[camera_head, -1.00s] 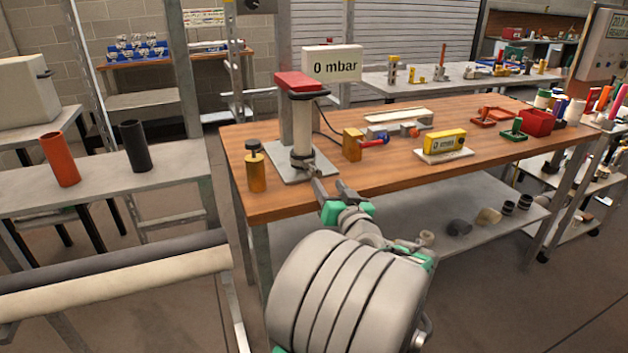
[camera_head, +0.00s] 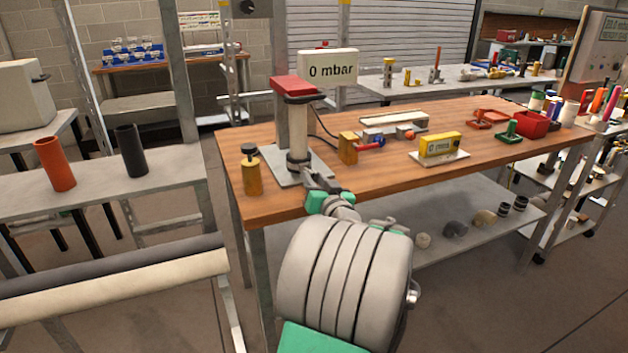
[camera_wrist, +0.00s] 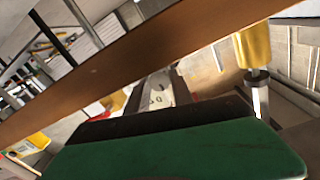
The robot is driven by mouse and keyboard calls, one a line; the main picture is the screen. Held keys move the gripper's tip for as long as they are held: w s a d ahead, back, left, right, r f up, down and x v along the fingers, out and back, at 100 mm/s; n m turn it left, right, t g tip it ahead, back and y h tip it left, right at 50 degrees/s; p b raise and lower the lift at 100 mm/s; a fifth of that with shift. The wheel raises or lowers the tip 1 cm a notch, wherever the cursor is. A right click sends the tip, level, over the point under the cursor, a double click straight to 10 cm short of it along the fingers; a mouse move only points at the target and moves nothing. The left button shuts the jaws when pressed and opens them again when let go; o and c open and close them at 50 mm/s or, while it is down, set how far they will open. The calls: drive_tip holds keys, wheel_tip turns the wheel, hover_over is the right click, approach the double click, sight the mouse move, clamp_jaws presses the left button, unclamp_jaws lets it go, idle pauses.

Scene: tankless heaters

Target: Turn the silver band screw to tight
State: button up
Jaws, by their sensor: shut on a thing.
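A pale upright pipe (camera_head: 298,125) stands on a grey plate under a red-topped block. A dark band circles its top and a silver-grey band (camera_head: 298,162) circles its foot. My gripper (camera_head: 314,182) is at the foot of the pipe, on its near right side, at the silver band. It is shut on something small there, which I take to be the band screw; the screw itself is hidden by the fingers. In the wrist view my green-backed, dark finger (camera_wrist: 175,145) fills the bottom, and a pale grey piece shows just beyond it.
A brass cylinder with a dark knob (camera_head: 251,172) stands close left of the pipe, and a brass block (camera_head: 348,149) right of it. A sign (camera_head: 330,69) reads "0 mbar". A yellow gauge (camera_head: 440,144) sits further right. The table's front edge (camera_head: 400,176) runs under my arm.

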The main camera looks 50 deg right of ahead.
clamp_jaws()
drive_tip(key=shift+m, duration=0.4)
drive_tip(key=m+p, duration=0.2)
drive_tip(key=m, duration=0.2)
drive_tip(key=shift+r+m, duration=0.15)
drive_tip(key=shift+m, duration=0.15)
drive_tip(key=m+p, duration=0.3)
drive_tip(key=m, duration=0.2)
drive_tip(key=shift+d+p, duration=0.1)
drive_tip(key=shift+p, duration=0.25)
drive_tip(key=m+p, duration=0.5)
drive_tip(key=m, duration=0.2)
drive_tip(key=shift+s+y+p, duration=0.1)
drive_tip(key=shift+y+p, duration=0.2)
drive_tip(key=shift+y, duration=0.1)
drive_tip(key=shift+f+m+p, duration=0.15)
drive_tip(key=shift+m+p, duration=0.65)
drive_tip(key=shift+m, duration=0.3)
drive_tip(key=shift+f+m+p, duration=0.1)
drive_tip(key=shift+m+p, duration=0.7)
drive_tip(key=shift+m, duration=0.3)
